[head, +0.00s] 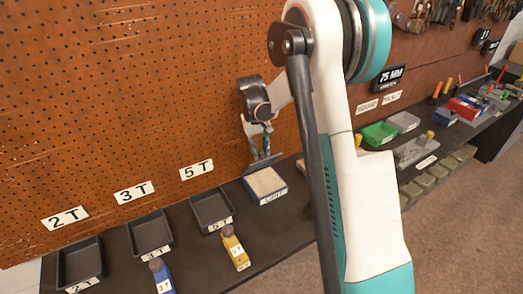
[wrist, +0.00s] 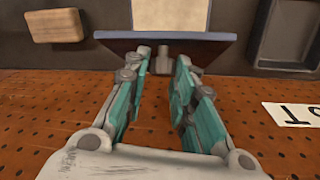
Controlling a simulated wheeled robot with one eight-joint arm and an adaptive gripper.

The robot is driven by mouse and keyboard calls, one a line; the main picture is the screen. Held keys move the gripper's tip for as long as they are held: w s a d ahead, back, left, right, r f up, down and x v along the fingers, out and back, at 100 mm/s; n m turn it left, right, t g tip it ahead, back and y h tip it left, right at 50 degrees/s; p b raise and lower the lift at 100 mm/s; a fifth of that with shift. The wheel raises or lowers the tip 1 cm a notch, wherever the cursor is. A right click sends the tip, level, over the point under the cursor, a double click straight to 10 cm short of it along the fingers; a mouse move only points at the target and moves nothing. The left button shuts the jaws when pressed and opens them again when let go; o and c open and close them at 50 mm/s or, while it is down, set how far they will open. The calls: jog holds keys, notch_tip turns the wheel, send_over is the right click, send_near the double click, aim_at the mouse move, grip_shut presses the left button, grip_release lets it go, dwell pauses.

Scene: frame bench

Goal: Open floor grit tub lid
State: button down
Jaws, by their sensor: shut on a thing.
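The floor grit tub (head: 267,198) sits on the dark bench against the pegboard, with a white label on its front. Its pale contents show from above, and also in the wrist view (wrist: 170,14). The dark blue lid (head: 264,162) stands raised at the tub's back edge. In the wrist view the lid (wrist: 120,40) appears nearly edge-on, with a short grey knob (wrist: 163,58) pointing toward me. My gripper (head: 258,147) is behind the raised lid, by the pegboard.
Black trays (head: 212,210) labelled 2T, 3T and 5T stand to the left, with blue and yellow blocks (head: 235,250) in front. A green bin (head: 378,134) and several tools lie right. The pegboard (head: 120,120) is close behind my gripper.

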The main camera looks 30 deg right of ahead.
jog(key=shift+w+a+f, duration=0.15)
jog(key=shift+a, duration=0.05)
